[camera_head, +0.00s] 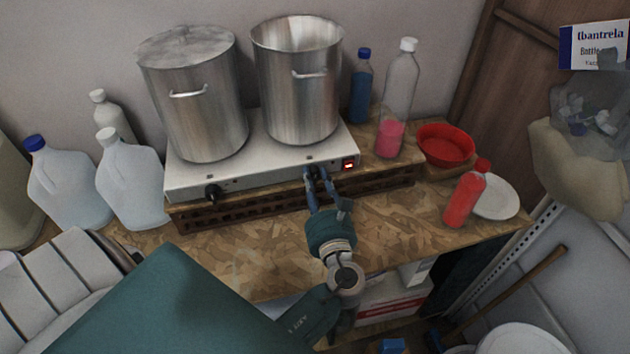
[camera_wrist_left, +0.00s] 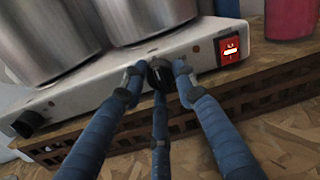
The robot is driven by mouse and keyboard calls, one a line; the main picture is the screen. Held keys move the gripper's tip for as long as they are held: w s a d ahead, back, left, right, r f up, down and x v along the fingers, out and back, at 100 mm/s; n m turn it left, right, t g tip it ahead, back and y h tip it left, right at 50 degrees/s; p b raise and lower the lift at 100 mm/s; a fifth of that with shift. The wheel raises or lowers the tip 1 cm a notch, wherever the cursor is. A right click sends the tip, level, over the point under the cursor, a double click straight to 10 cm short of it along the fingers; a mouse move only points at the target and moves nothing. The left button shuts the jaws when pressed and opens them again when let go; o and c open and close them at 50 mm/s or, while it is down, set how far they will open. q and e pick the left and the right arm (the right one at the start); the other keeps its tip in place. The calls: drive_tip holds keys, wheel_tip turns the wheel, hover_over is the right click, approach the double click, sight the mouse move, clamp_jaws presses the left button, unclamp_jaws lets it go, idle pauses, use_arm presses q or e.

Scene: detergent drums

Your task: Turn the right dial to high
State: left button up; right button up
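A white two-burner hot plate (camera_head: 262,160) stands on the wooden bench, with a black dial at each end of its front. The left dial (camera_head: 213,191) is clear of any gripper; it also shows in the left wrist view (camera_wrist_left: 28,123). My left gripper (camera_head: 318,180) is at the right dial (camera_wrist_left: 160,74), its blue fingers on both sides and one below. The fingertips look closed against the dial, which they partly hide, so its setting cannot be read. The red switch (camera_wrist_left: 231,49) to its right is lit. My right gripper is not in view.
Two steel pots, one lidded (camera_head: 195,100) and one open (camera_head: 298,90), stand on the hot plate. White jugs (camera_head: 130,180) are at left. Bottles, a red bowl (camera_head: 445,146) and a red bottle (camera_head: 465,195) are at right. The bench front is clear.

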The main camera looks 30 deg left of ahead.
use_arm(q)
drive_tip(key=shift+f, duration=0.15)
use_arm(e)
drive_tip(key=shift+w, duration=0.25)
use_arm(q)
drive_tip(key=shift+m, duration=0.4)
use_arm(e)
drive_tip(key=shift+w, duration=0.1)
use_arm(q)
drive_tip(key=shift+m, duration=0.3)
drive_tip(key=m, duration=1)
drive_tip(key=shift+d+f+g, duration=0.1)
drive_tip(key=shift+g, duration=0.2)
drive_tip(key=shift+m, duration=1)
drive_tip(key=shift+s+f, duration=0.1)
drive_tip(key=o, duration=1.1)
drive_tip(key=shift+o, duration=0.2)
drive_tip(key=shift+r, duration=0.25)
